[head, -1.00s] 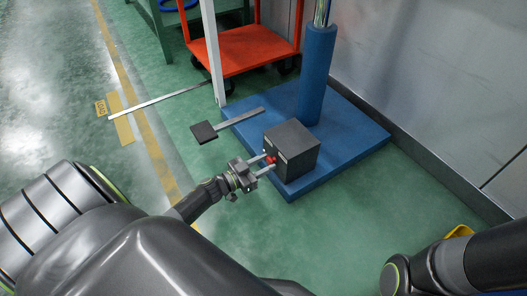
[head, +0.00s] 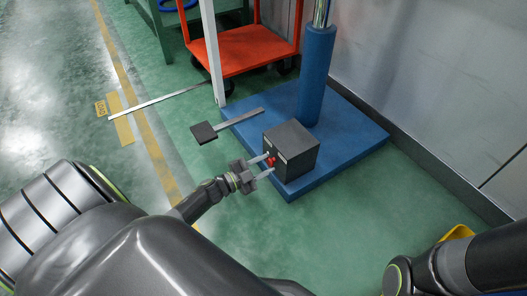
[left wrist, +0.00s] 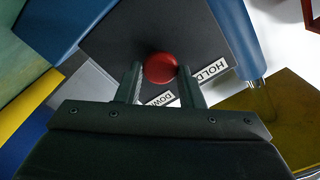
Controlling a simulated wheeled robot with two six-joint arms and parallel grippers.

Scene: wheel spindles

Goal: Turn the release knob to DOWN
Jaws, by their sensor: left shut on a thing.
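The release knob (head: 271,161) is red and sits on the front face of a dark grey box (head: 296,143) at the blue base's near corner. In the left wrist view the round knob (left wrist: 160,68) lies between my fingertips. A white HOLD label (left wrist: 211,70) is to its right and a DOWN label (left wrist: 160,99) just below it, partly hidden by my gripper. My left gripper (head: 268,165) is shut on the knob, one finger on each side. My right gripper is out of the head view; only part of that arm shows at lower right.
The blue base (head: 345,136) carries a blue column (head: 316,75). A black foot pedal (head: 204,132) on a flat bar sticks out left of the base. An orange-red cart (head: 243,50) stands behind. A grey wall (head: 430,80) borders the right. Green floor at left is open.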

